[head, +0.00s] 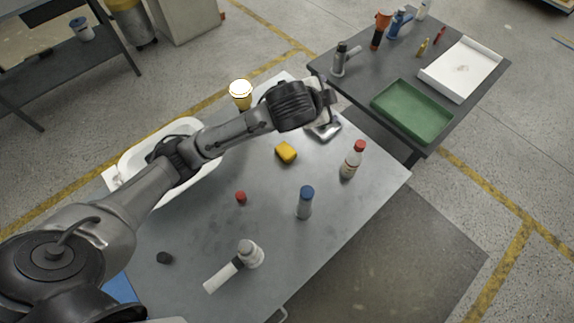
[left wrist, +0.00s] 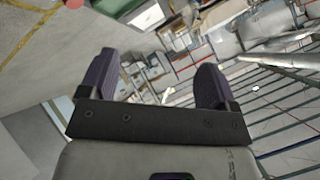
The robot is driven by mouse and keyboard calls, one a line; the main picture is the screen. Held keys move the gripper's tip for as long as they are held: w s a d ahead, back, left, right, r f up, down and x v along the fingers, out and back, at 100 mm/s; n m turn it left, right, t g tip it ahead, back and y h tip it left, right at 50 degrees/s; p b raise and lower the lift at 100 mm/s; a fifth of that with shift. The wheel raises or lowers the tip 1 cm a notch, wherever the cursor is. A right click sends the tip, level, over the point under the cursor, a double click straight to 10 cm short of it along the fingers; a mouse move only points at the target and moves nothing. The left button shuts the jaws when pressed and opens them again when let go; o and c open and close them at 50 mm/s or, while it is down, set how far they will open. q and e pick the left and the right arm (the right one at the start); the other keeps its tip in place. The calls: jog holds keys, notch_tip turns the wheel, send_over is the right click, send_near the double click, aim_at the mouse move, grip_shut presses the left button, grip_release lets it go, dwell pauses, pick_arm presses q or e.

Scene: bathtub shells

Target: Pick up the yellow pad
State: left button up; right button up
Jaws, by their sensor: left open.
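The yellow pad (head: 286,152) lies flat on the grey metal table (head: 330,235), with clear table around it. My left arm reaches over the table from the left. Its gripper (head: 325,95) is above the table's far edge, beyond the pad and up to its right, apart from it. In the left wrist view the two dark fingers of the left gripper (left wrist: 155,75) are spread with nothing between them. The pad is not visible in that view. My right gripper is not in view.
A white tub shell (head: 130,165) lies behind my arm. A side table holds a green tray (head: 412,111).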

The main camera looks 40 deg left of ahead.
pick_arm(q)
jog(key=w+a+f+m+g+y+b, duration=0.1)
jog(key=w+a+f+m+g+b, duration=0.2)
jog(key=a+f, duration=0.45)
jog(key=m+g+h+b, duration=0.2)
jog(key=m+g, duration=0.6)
send_near(286, 150)
jog(key=f, duration=0.2)
jog(key=f+b, duration=0.1)
jog(key=f, duration=0.1)
jog(key=shift+s+d+f, duration=0.15)
jog(key=shift+d+f, duration=0.05)
jog(key=shift+f, duration=0.55)
jog(key=shift+a+f+b, duration=0.15)
jog(key=shift+f+b, duration=0.3)
jog(key=shift+f, duration=0.7)
jog(key=shift+a+f+b, duration=0.1)
jog(key=shift+f+b, duration=0.35)
jog(key=shift+f, duration=0.75)
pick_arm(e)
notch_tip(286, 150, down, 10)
pick_arm(q)
jog(key=shift+c, duration=0.2)
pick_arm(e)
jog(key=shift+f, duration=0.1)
